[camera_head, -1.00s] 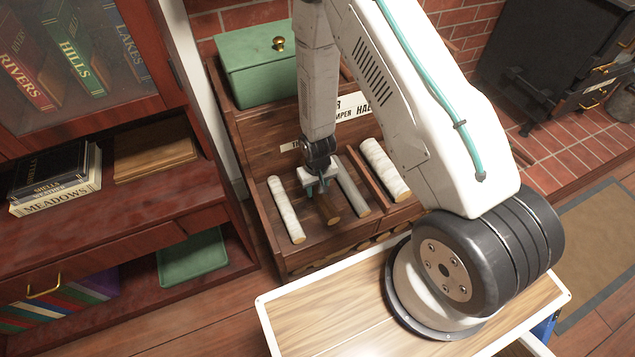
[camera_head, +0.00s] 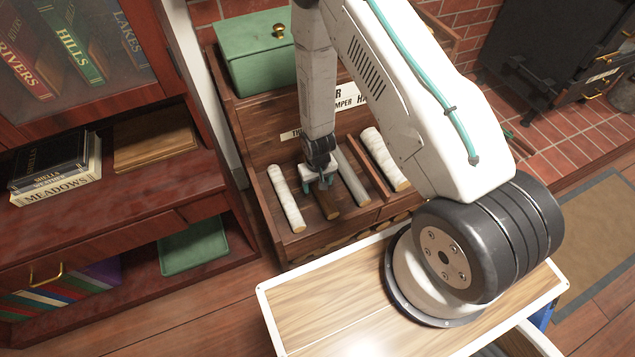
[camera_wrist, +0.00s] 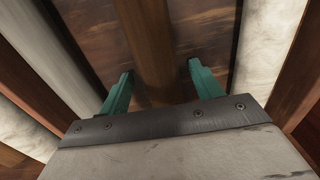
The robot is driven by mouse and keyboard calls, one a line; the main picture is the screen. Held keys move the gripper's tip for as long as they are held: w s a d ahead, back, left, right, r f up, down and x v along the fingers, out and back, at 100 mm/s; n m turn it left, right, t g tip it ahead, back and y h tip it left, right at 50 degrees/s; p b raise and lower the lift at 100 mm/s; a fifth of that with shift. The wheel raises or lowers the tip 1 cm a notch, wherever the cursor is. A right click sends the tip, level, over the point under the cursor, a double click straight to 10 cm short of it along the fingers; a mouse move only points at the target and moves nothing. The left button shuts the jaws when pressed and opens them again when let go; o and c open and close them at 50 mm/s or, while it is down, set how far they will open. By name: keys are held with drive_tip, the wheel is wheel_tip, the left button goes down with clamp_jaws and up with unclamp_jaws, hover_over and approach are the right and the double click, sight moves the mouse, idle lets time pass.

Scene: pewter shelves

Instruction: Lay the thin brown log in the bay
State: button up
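The thin brown log (camera_head: 328,205) lies, as far as I can tell, in the left bay of the wooden rack (camera_head: 300,250), between a thin white birch log (camera_head: 286,200) and a grey log (camera_head: 352,178). My gripper (camera_head: 318,184) is low over the brown log's rear part. In the wrist view the brown log (camera_wrist: 152,40) runs between the two green fingers of my gripper (camera_wrist: 162,88). The fingers are spread, with a visible gap to the log on each side. My gripper hides the log's far end in the head view.
A thicker white log (camera_head: 384,160) lies in the right bay beyond a divider. A green box (camera_head: 258,65) stands on top of the rack. A red-brown cabinet (camera_head: 110,225) stands at the left, and a black stove (camera_head: 560,50) at the back right.

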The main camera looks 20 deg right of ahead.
drive_tip(key=shift+r, duration=0.15)
wheel_tip(320, 180, up, 8)
drive_tip(key=shift+f, duration=0.25)
idle(0.5)
drive_tip(key=s, duration=0.1)
drive_tip(key=s+g, duration=0.1)
drive_tip(key=s, duration=0.1)
drive_tip(key=s+g, duration=0.1)
drive_tip(key=shift+s+d+r, duration=0.15)
drive_tip(key=shift+s+r, duration=0.1)
drive_tip(key=shift+s, duration=0.05)
drive_tip(key=s+d+r+g, duration=0.1)
drive_tip(key=s+r, duration=0.3)
drive_tip(key=r, duration=1.1)
drive_tip(key=s+r+g, duration=0.1)
drive_tip(key=s+r, duration=0.3)
drive_tip(key=r, duration=1)
drive_tip(key=s+d+r+t, duration=0.1)
drive_tip(key=s+r+t, duration=0.1)
drive_tip(key=s+r, duration=0.3)
drive_tip(key=s+r+t, duration=0.3)
drive_tip(key=s+r, duration=0.3)
drive_tip(key=r, duration=0.7)
drive_tip(key=shift+s+d+r, duration=0.3)
drive_tip(key=shift+d+r, duration=0.1)
